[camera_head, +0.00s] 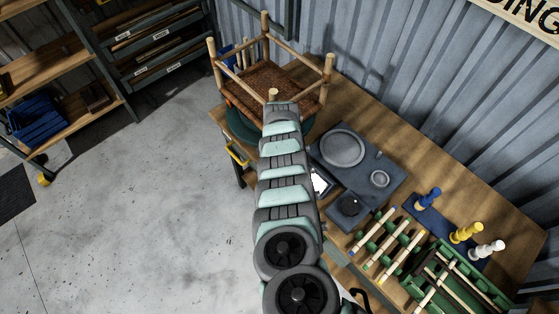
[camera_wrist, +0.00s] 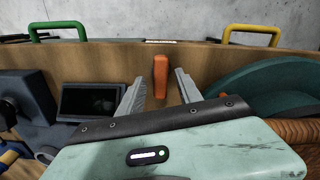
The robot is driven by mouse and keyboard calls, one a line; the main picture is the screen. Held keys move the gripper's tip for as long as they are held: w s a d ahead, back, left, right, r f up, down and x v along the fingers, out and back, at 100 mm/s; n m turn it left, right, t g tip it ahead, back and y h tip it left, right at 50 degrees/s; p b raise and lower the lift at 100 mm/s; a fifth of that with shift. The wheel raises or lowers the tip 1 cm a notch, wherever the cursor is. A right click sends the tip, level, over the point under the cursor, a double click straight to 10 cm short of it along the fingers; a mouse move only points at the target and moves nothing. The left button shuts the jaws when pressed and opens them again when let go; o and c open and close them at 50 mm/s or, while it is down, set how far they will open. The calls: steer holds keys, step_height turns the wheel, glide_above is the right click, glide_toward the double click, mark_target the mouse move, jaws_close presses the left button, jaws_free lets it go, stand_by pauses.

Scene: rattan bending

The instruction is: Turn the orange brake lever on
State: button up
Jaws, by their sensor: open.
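The orange brake lever (camera_wrist: 160,70) shows in the wrist view as an upright orange bar against the wooden front of the workbench. My gripper (camera_wrist: 162,77) is open, with one grey finger to the left of the lever and one to the right. Gaps show between the lever and both fingers. I cannot tell how deep the lever sits between them. In the head view my arm hides the lever and my gripper.
A green handle (camera_wrist: 57,27) and a yellow handle (camera_wrist: 250,31) stand along the bench edge. A rattan-seated chair frame (camera_head: 265,85) sits on a dark green turntable (camera_head: 238,122). A dark plate device (camera_head: 385,170) and green racks (camera_head: 455,275) occupy the bench (camera_head: 440,165).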

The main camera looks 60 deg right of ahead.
step_height(320, 180, up, 10)
steer(key=p, duration=0.1)
steer(key=shift+r, duration=0.15)
stand_by(0.7)
